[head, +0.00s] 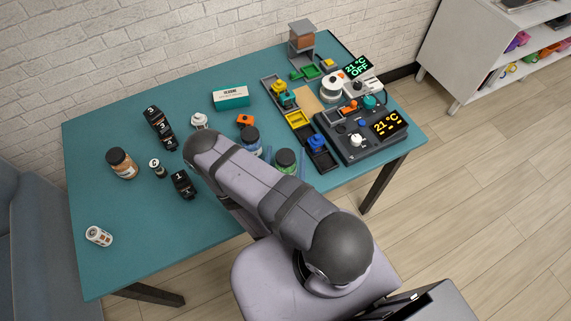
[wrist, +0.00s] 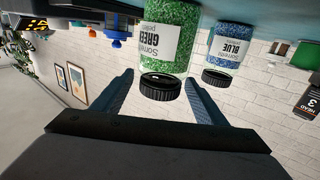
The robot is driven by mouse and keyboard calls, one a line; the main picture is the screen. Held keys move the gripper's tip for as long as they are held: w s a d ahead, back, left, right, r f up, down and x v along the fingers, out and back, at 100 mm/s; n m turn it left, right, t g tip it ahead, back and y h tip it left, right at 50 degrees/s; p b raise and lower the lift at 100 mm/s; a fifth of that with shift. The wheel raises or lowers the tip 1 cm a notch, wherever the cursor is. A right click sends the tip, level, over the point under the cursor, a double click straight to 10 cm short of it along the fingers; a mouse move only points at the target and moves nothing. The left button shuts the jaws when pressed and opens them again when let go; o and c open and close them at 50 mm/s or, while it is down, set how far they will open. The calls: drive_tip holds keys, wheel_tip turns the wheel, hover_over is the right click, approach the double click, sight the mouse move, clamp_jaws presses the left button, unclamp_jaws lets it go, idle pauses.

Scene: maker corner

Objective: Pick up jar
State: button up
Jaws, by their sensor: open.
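Three jars with black lids stand on the table. The green jar (head: 286,163) is at the front right, partly hidden by my arm; its label reads GREEN in the wrist view (wrist: 166,40). The blue jar (head: 250,142) stands to its left and also shows in the wrist view (wrist: 230,47). A brown jar (head: 122,165) stands at the far left. My gripper (wrist: 159,80) is open and empty. Its fingers lie on either side of the green jar's lid, with gaps visible. In the wrist view, the jars appear upside down.
A teal box (head: 231,98) is at the back.

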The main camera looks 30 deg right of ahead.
drive_tip(key=shift+c, duration=0.6)
drive_tip(key=c, duration=1.3)
drive_tip(key=shift+r, duration=0.1)
wheel_tip(320, 180, up, 10)
drive_tip(key=p, duration=0.9)
